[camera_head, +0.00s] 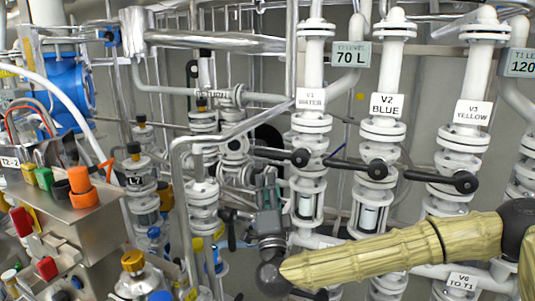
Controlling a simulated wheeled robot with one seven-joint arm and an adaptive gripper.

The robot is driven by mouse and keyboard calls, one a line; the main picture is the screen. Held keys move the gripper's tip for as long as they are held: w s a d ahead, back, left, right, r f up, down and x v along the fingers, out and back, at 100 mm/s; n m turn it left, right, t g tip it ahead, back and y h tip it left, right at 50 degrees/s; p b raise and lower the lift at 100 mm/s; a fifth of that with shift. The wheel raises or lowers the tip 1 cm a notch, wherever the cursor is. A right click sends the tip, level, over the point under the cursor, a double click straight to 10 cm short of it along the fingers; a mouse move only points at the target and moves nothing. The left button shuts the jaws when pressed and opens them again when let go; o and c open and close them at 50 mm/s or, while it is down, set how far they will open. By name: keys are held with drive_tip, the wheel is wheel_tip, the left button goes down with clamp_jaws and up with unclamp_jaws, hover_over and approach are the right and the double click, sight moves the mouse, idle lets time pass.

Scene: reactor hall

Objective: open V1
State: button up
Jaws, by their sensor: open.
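V1 is a white flanged valve on a vertical pipe with the label "V1 WATER" (310,98). Its black handle (278,154) runs roughly level to the left from a round black hub (300,157) on the pipe. My gripper (268,178) is open, with its fingers pointing up. In the picture it is just below and left of the hub, near the handle. I cannot tell whether it touches the handle or how far apart they are in depth. Nothing shows between the fingers. My arm, in a tan sleeve, comes in from the lower right.
V2 (387,105) and V3 (472,113) stand to the right, with similar black handles pointing left. A display (350,54) reads 70 L. A grey bent rail (176,190) stands left of my gripper. A control box (70,205) with coloured knobs is at far left.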

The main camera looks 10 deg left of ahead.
sight(267, 153)
drive_tip(key=p+x, duration=0.2)
drive_tip(key=x, duration=0.3)
drive_tip(key=p+x, duration=0.3)
drive_tip(key=x, duration=0.3)
drive_tip(key=shift+d+r, duration=0.15)
drive_tip(key=shift+r, duration=0.3)
drive_tip(key=shift+s, duration=0.1)
clamp_jaws()
